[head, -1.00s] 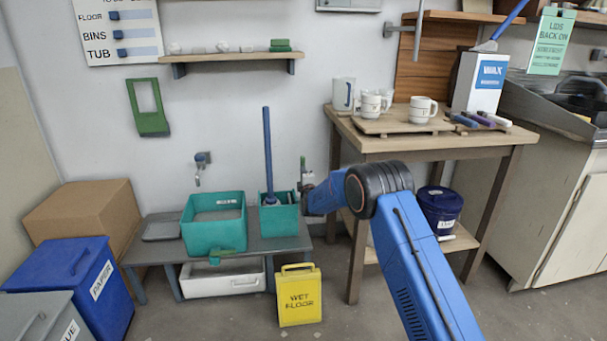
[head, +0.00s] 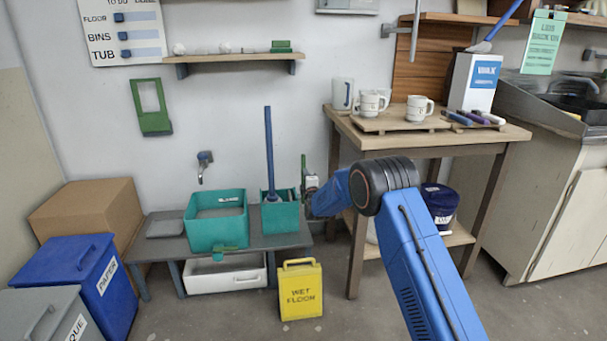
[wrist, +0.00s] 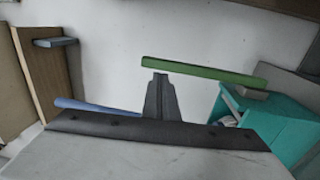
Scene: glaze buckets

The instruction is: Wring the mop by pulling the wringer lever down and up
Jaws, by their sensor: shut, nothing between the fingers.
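The mop's blue handle (head: 269,150) stands upright in a teal wringer bucket (head: 281,218) on a low grey bench. The green wringer lever (head: 303,167) rises upright at the bucket's right side. My gripper (head: 308,187) is right beside the lever, small in the head view. In the wrist view the lever (wrist: 205,72) lies across the picture just beyond my shut, empty fingers (wrist: 160,78); I cannot tell whether they touch it. The bucket (wrist: 275,120) shows at the right there, and part of the mop handle (wrist: 90,106) behind the gripper. The mop head is mostly hidden.
A larger teal tub (head: 216,225) stands left of the bucket on the bench (head: 170,250). A yellow wet-floor sign (head: 301,290) stands in front. A wooden table (head: 440,142) with mugs stands at the right, close to my arm. Open floor lies in front.

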